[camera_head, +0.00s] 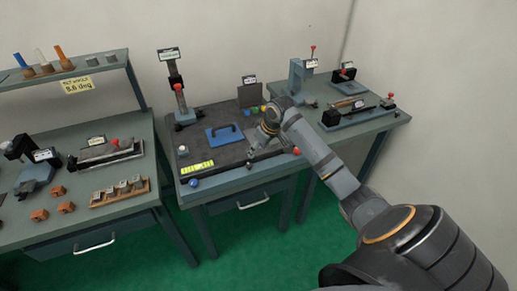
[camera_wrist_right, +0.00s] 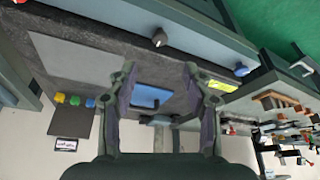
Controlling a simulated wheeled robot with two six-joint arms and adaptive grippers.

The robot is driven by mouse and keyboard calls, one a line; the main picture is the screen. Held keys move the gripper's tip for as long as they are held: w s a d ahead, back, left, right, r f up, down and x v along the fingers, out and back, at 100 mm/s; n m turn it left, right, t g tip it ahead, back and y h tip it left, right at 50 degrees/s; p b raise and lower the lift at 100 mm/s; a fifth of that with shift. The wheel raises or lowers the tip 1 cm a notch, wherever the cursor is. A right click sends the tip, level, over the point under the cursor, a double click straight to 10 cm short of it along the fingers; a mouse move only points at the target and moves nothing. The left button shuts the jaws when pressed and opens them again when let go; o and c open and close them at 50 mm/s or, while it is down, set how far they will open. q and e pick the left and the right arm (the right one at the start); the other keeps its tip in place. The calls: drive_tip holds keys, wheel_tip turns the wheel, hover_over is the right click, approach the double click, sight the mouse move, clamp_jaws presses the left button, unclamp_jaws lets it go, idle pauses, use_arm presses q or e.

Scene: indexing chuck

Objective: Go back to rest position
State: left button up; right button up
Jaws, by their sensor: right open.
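My right arm comes in from the lower right of the head view and reaches over the dark-topped middle table. My right gripper (camera_head: 253,148) is over that table, to the right of the blue handled plate (camera_head: 224,134). In the right wrist view its two fingers stand apart and my right gripper (camera_wrist_right: 160,78) is open with nothing between the fingertips. The blue plate (camera_wrist_right: 152,96) shows beyond the gap between the fingers. How far the fingertips are above the tabletop is hard to tell. My left gripper is in neither view.
A stand with a red knob (camera_head: 179,88) rises at the table's back left. Small coloured knobs (camera_head: 254,110) lie near a dark panel. A right-hand bench carries a long fixture (camera_head: 357,112). A left bench holds a block rack (camera_head: 120,192). Green floor lies in front.

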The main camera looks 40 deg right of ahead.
idle(0.4)
drive_tip(key=s+a+f, duration=0.6)
drive_tip(key=f, duration=0.1)
drive_tip(key=s+a+f+m+h, duration=0.1)
drive_tip(key=s+a, duration=0.3)
drive_tip(key=s, duration=0.6)
drive_tip(key=s+a+f+h, duration=0.1)
drive_tip(key=s+a, duration=0.3)
drive_tip(key=s, duration=0.5)
wheel_tip(320, 180, down, 26)
drive_tip(key=s+d+f+g, duration=0.1)
drive_tip(key=s+d+g, duration=0.1)
drive_tip(key=d, duration=0.1)
drive_tip(key=s+f+g, duration=0.1)
drive_tip(key=s+f, duration=1.5)
drive_tip(key=s, duration=0.2)
drive_tip(key=shift+s+d+m, duration=0.3)
drive_tip(key=shift+s+d, duration=0.05)
